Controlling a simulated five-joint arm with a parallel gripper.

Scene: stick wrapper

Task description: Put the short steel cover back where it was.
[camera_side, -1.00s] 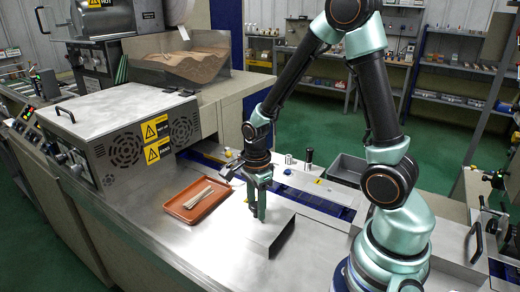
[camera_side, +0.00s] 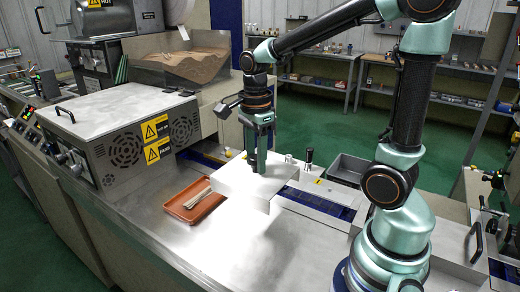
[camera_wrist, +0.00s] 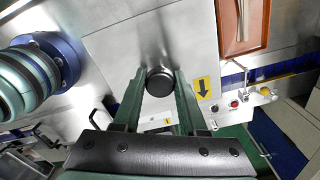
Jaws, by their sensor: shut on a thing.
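The short steel cover (camera_side: 232,181) is a bright bent-sheet piece with turned-down sides. It hangs in the air above the bench in the side view, roughly level. My gripper (camera_side: 257,168) stands upright over it. In the wrist view the fingers of my gripper (camera_wrist: 159,76) are shut on the cover's round black knob (camera_wrist: 161,88). The cover's top (camera_wrist: 140,40) and a yellow arrow label (camera_wrist: 203,87) on it show there. The blue-lined channel (camera_side: 335,208) runs along the bench behind the cover. The raised cover hides part of the channel.
An orange tray (camera_side: 176,207) with pale sticks (camera_side: 197,194) lies left of the cover, close to its edge in the picture. A steel oven box (camera_side: 120,110) stands further left. A grey bin (camera_side: 347,168) sits at back right. The front bench is clear.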

